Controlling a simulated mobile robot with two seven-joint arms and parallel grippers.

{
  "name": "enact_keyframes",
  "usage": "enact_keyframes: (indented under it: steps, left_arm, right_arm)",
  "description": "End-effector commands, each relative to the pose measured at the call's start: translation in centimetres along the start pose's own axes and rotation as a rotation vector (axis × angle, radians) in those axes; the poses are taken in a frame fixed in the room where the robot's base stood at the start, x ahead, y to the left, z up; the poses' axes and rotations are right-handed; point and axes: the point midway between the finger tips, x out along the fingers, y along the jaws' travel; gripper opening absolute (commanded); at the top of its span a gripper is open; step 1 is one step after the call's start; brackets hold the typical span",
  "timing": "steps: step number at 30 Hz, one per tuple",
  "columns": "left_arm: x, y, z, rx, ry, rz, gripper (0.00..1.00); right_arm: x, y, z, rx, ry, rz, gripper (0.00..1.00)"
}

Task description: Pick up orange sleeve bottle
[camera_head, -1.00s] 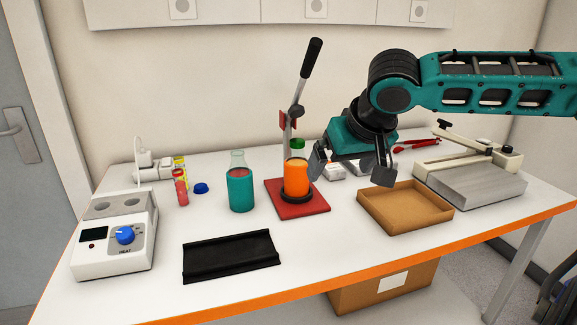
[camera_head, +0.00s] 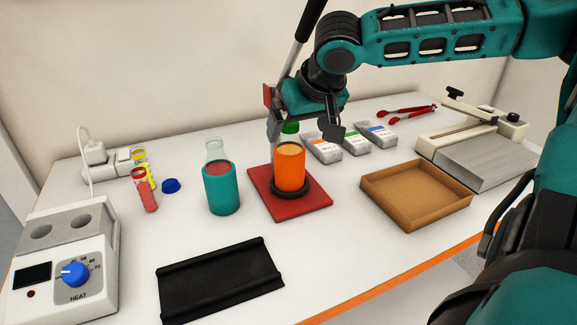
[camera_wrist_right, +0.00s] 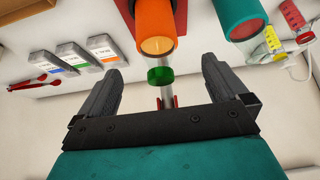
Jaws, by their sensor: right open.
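The orange sleeve bottle (camera_head: 290,170) stands upright in a dark ring on the red base (camera_head: 312,208) of a lever press. A green cap (camera_head: 290,128) shows above the orange sleeve. My right gripper (camera_head: 303,140) is open over the bottle top, one finger to each side of it, in front of the press post. In the right wrist view the orange sleeve (camera_wrist_right: 155,25) and green cap (camera_wrist_right: 160,75) lie between the spread fingers (camera_wrist_right: 160,80), apart from both. My left gripper is not in view.
A teal sleeve bottle (camera_head: 220,188) stands to the left. A brown tray (camera_head: 417,194) is to the right, with several grey packs (camera_head: 350,139) behind it. A black rack (camera_head: 220,282) lies in front, a heater (camera_head: 66,262) at far left. The press lever (camera_head: 297,55) rises behind my gripper.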

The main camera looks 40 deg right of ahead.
Motion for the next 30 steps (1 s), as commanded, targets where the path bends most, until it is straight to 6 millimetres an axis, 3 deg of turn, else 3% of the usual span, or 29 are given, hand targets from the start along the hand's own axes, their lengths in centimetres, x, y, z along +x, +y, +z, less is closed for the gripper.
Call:
enact_keyframes:
  steps: [3, 14, 22, 30]
  left_arm:
    - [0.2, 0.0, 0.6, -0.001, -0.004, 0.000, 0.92]
    - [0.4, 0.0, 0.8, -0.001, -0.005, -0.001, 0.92]
    - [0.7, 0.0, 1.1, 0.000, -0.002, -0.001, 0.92]
    - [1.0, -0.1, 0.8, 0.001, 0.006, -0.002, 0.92]
  right_arm:
    - [2.0, 0.0, 0.1, -0.002, -0.003, 0.002, 1.00]
    - [4.3, 0.1, 0.1, -0.001, -0.001, 0.000, 1.00]
    - [7.8, 0.5, 0.1, -0.003, -0.001, 0.002, 1.00]
    - [8.9, 0.4, -0.1, -0.001, 0.003, -0.002, 1.00]
